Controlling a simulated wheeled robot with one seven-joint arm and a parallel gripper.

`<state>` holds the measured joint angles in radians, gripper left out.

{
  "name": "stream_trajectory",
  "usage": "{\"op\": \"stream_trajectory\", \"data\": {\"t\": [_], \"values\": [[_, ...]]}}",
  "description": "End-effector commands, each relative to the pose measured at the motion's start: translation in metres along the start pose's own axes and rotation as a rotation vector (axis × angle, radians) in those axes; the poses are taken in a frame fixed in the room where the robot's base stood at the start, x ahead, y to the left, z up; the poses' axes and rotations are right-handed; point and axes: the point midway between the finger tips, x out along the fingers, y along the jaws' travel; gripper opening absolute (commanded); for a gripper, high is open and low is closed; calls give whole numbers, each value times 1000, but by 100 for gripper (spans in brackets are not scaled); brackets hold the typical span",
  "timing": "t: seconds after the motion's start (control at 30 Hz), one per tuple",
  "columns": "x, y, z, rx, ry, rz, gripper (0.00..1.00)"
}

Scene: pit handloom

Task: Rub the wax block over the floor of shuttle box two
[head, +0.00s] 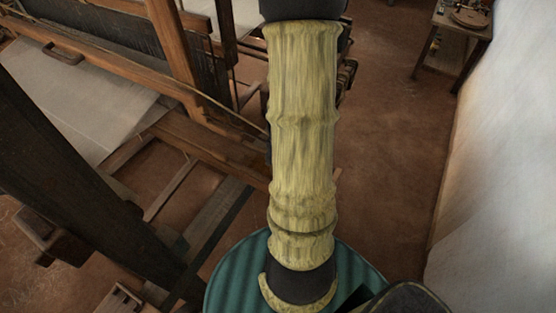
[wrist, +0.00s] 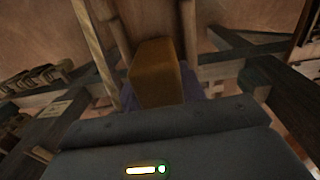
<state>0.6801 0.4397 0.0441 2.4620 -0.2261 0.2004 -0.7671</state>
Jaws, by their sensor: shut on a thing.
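In the wrist view, an orange-brown block (wrist: 158,75), which looks like the wax block, stands between the fingers of my gripper (wrist: 152,42). My gripper is shut on it. In the head view my own arm hides the gripper and the block. I cannot make out shuttle box two for certain in either view. I cannot tell whether the block touches any surface.
The loom's wooden beams (head: 185,140) and a pale cloth (head: 75,95) fill the left of the head view. A dark post (head: 85,190) stands in front. A small bench (head: 455,50) stands at the back right, beside a white wall (head: 510,150). Brown floor (head: 390,130) lies clear between.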

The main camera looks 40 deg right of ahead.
Motion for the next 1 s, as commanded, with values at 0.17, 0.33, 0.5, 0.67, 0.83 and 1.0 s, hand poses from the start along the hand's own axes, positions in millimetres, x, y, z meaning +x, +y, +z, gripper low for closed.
{"op": "stream_trajectory", "data": {"t": [0.17,0.33,0.5,0.67,0.83,1.0], "values": [[4,-2,11,2,-6,-7,9],[4,-4,10,-6,-7,-8,9],[4,-5,11,-6,-7,-10,8],[4,-4,21,-2,-9,-12,9],[3,-4,32,3,-8,-11,9],[2,-4,44,3,-9,-11,9]]}}
